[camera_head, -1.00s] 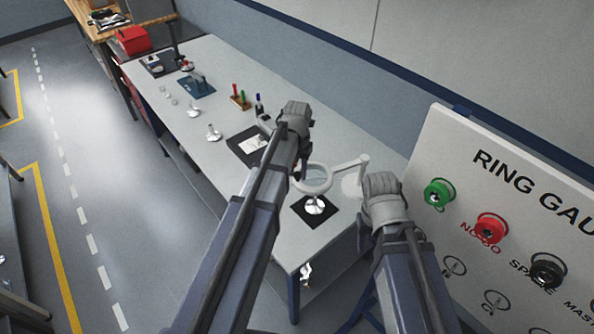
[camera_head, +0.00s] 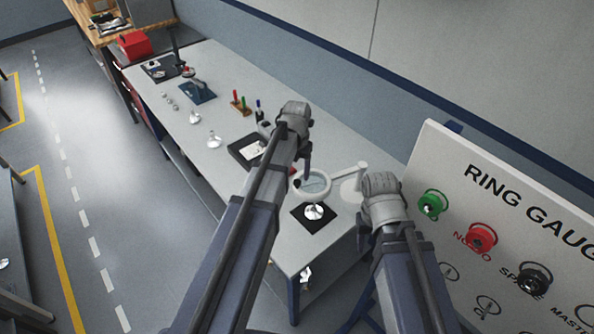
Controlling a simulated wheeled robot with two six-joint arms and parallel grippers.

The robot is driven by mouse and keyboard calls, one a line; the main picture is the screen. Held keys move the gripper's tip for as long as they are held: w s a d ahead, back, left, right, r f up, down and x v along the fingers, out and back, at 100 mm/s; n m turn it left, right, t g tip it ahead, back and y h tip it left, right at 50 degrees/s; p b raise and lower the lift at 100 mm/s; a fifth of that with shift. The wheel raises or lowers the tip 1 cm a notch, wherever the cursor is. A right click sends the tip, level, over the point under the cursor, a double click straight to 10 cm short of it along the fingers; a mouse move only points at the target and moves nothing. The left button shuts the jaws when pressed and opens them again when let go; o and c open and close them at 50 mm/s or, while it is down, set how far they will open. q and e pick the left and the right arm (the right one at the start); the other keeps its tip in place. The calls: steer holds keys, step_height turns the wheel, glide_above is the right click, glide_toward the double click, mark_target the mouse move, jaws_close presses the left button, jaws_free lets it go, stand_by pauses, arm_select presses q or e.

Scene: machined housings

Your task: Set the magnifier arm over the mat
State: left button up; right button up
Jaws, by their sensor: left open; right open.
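The magnifier (camera_head: 327,182) is a white ring lens on a short arm from a post at its right, near the back of the bench. The black mat (camera_head: 301,222) lies near the bench's front end with a shiny metal part (camera_head: 314,211) on it. In the picture the ring sits at the mat's far edge, just above the metal part; its height is unclear. My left gripper (camera_head: 306,165) is open beside the ring's upper left, apparently empty and partly hidden by its wrist. My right gripper (camera_head: 368,226) is open right of the mat, its fingers mostly hidden by its wrist.
A dark tray (camera_head: 236,153) with a white sheet, a holder of coloured pens (camera_head: 240,105) and shiny metal parts (camera_head: 214,141) stand further along the bench. A ring gauge board (camera_head: 440,165) is close on the right.

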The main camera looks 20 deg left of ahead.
arm_select(q)
step_height(320, 180, up, 4)
steer(key=p, duration=0.3)
